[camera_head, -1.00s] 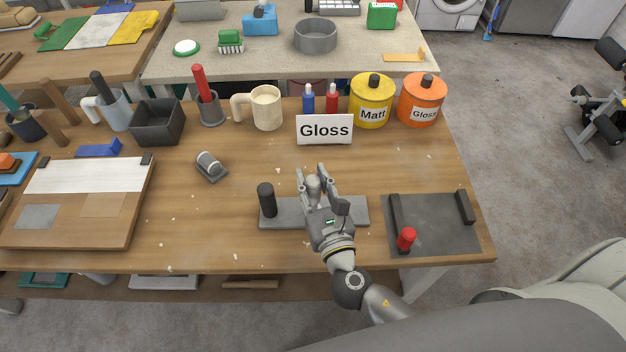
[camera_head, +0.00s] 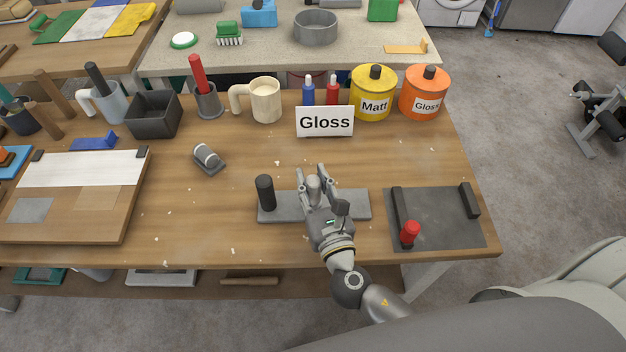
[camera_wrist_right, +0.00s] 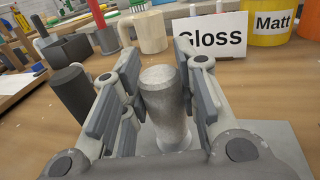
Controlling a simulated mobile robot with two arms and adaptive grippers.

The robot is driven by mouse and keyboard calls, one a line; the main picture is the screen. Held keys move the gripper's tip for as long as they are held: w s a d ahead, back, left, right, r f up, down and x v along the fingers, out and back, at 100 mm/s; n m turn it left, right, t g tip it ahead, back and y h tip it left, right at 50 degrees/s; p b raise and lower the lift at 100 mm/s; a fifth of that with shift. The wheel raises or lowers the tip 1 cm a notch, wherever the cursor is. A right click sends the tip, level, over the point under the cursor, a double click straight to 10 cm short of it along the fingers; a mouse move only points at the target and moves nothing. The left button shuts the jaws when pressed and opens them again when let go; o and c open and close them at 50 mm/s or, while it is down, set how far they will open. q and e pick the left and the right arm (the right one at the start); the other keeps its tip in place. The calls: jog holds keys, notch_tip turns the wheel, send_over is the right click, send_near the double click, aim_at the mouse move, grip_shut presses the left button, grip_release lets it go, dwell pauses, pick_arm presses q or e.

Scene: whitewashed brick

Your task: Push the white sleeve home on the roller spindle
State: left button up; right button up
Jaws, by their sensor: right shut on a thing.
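My right gripper (camera_head: 315,180) is shut on a pale grey, speckled cylinder (camera_wrist_right: 165,100), which stands upright between its fingers in the right wrist view. The cylinder's foot is whitish and meets a grey plate (camera_head: 352,205). A black post (camera_head: 265,192) stands at the plate's left end, apart from the gripper. I see no separate spindle; anything inside the cylinder is hidden. A small grey roller-like piece with a white band (camera_head: 207,157) lies on a cradle farther back. I cannot tell for certain which piece is the white sleeve. My left gripper is not in view.
A dark tray (camera_head: 437,212) with black blocks and a red-topped peg (camera_head: 410,233) is right of the plate. A "Gloss" sign (camera_head: 325,122), a mug (camera_head: 264,100) and paint tins (camera_head: 373,92) stand behind. The wood between the roller piece and the plate is clear.

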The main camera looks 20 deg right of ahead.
jog(key=shift+f+b, duration=0.5)
jog(key=shift+f, duration=0.2)
jog(key=shift+f, duration=0.15)
jog(key=o, duration=1)
jog(key=s, duration=1.2)
jog(key=shift+a, duration=0.15)
